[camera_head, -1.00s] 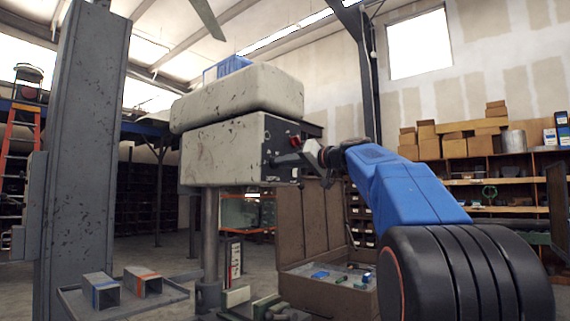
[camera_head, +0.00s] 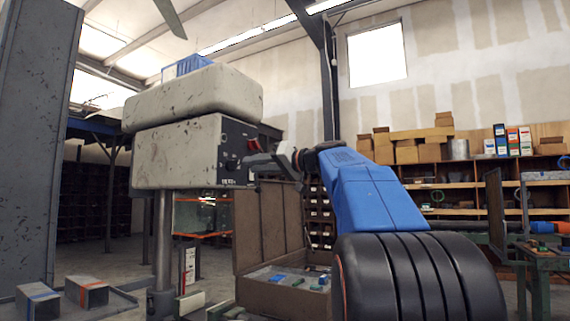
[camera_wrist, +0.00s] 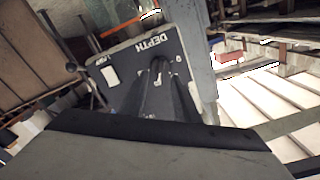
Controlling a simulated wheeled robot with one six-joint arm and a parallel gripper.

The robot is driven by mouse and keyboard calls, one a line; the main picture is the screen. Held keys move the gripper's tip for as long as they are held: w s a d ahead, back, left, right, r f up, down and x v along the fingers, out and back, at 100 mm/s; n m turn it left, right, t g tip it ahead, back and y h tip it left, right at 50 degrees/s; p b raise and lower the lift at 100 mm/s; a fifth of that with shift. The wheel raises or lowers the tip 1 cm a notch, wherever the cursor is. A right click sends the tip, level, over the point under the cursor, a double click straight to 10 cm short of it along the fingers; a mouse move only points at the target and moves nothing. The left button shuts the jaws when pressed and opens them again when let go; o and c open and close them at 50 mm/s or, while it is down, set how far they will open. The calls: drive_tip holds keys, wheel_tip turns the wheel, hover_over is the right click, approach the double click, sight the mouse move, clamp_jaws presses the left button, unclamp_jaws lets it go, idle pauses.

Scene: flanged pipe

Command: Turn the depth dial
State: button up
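The dark control panel (camera_head: 236,150) is on the right face of a worn cream machine head (camera_head: 178,152). In the wrist view the panel (camera_wrist: 128,76) fills the upper middle, with an upside-down "DEPTH" label (camera_wrist: 152,45). My gripper (camera_head: 256,160) reaches the panel from the right at the end of my blue arm. In the wrist view the two dark fingers of my gripper (camera_wrist: 161,66) point at the panel just below the label, their tips close together. The depth dial is not clearly visible; the fingers cover that spot. I cannot tell whether they touch or grip it.
A grey column (camera_head: 35,140) stands at the left. Two square metal tubes (camera_head: 38,301) lie on a low tray there. An open brown case (camera_head: 285,285) with small coloured parts is below my arm. Shelves with cardboard boxes (camera_head: 408,150) line the right wall.

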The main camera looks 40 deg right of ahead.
drive_tip(key=v, duration=1.1)
drive_tip(key=shift+s, duration=0.35)
drive_tip(key=s+a+f+g, duration=0.1)
drive_tip(key=a+f+g, duration=0.2)
drive_tip(key=a+f, duration=0.55)
drive_tip(key=s+a+f+m+g+h, duration=0.15)
drive_tip(key=a+f, duration=0.35)
drive_tip(key=f, duration=0.6)
drive_tip(key=s+a+f+g, duration=0.1)
drive_tip(key=a+f+g, duration=0.2)
drive_tip(key=a+f, duration=0.5)
drive_tip(key=s+a+f+n+g+h, duration=0.1)
drive_tip(key=s+f, duration=0.5)
drive_tip(key=f, duration=0.5)
drive_tip(key=s+a+f+n+g+h, duration=0.1)
drive_tip(key=s+f+g+h, duration=0.1)
drive_tip(key=s+f, duration=0.5)
drive_tip(key=s+a+f+n+g+h, duration=0.1)
drive_tip(key=s+f, duration=0.5)
drive_tip(key=f, duration=0.8)
drive_tip(key=shift+s+f+g+h, duration=0.25)
drive_tip(key=shift+f+g+h, duration=0.05)
drive_tip(key=shift+g+h, duration=0.05)
drive_tip(key=shift+a+n, duration=0.1)
drive_tip(key=shift+n, duration=0.15)
